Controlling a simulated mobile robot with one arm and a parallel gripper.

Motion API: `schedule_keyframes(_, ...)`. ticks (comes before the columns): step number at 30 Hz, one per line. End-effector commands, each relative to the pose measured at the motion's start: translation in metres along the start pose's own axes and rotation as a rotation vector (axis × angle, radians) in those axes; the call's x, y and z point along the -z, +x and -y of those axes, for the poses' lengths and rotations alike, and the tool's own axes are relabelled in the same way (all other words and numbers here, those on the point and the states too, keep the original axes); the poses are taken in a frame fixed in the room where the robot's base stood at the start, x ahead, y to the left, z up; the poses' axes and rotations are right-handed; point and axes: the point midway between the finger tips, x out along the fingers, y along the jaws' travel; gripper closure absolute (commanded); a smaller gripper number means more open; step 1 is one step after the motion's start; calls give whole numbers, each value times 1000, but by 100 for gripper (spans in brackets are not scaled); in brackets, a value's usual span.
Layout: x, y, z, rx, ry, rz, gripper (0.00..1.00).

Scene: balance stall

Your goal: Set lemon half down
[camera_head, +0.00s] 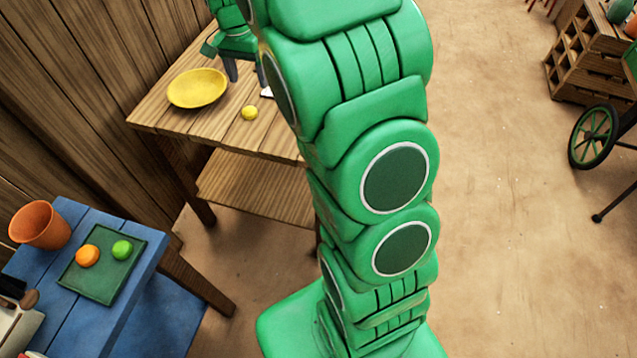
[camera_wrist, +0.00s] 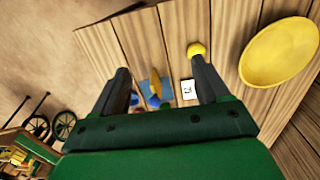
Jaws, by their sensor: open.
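The lemon half (camera_head: 249,112) is a small yellow round piece on the wooden table, right of and nearer than the yellow plate (camera_head: 198,88). In the wrist view the lemon half (camera_wrist: 196,48) shows just beyond the tip of the right finger, apart from the plate (camera_wrist: 280,55). The plate looks empty. My gripper (camera_head: 244,76) is over the table behind the lemon half. In the wrist view my gripper (camera_wrist: 160,68) is open, its dark fingers wide apart with nothing held between them.
A white card (camera_wrist: 187,89) and a blue-and-yellow object (camera_wrist: 154,88) lie on the table. A blue table (camera_head: 90,325) at left bears an orange cup (camera_head: 39,225) and a green tray (camera_head: 97,289) with orange and green fruit.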

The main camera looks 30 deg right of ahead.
Motion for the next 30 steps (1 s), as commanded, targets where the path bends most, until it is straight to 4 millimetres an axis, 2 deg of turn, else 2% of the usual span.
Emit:
schedule_keyframes(4, -26, -20, -26, -4, -71, 4, 25)
schedule_keyframes(15, -94, -51, -92, -21, -258, 29, 25)
schedule_keyframes(23, -144, -63, -140, -28, -395, 50, 25)
schedule_keyframes(30, -191, -66, -184, -33, -527, 73, 25)
